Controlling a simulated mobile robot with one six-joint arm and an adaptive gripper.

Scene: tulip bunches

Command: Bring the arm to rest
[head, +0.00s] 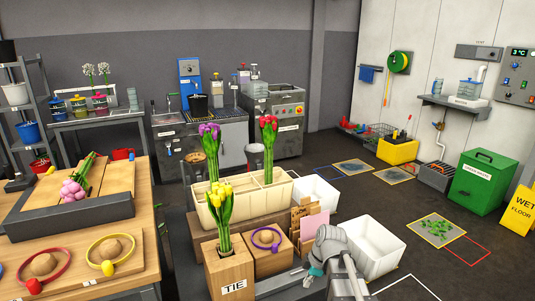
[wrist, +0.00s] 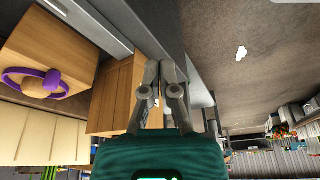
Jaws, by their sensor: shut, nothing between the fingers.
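My gripper (wrist: 160,68) is shut and empty in the wrist view, its two grey fingers together in front of the teal body. In the head view my gripper (head: 309,281) is small, low and right of the middle, beside a wooden block with a purple ring (head: 266,237). Yellow tulips (head: 219,202) stand upright in the wooden TIE block (head: 230,275). Purple tulips (head: 209,140) and red tulips (head: 268,135) stand in the cream compartment box (head: 245,205). A pink bunch (head: 73,190) lies on the workbench at left.
A white bin (head: 376,248) stands right of my arm. A card holder (head: 303,222) stands just behind the gripper. The workbench (head: 135,260) holds red and yellow rings. A green waste box (head: 484,180) and a wet-floor sign (head: 522,213) stand at right. Floor between is mostly open.

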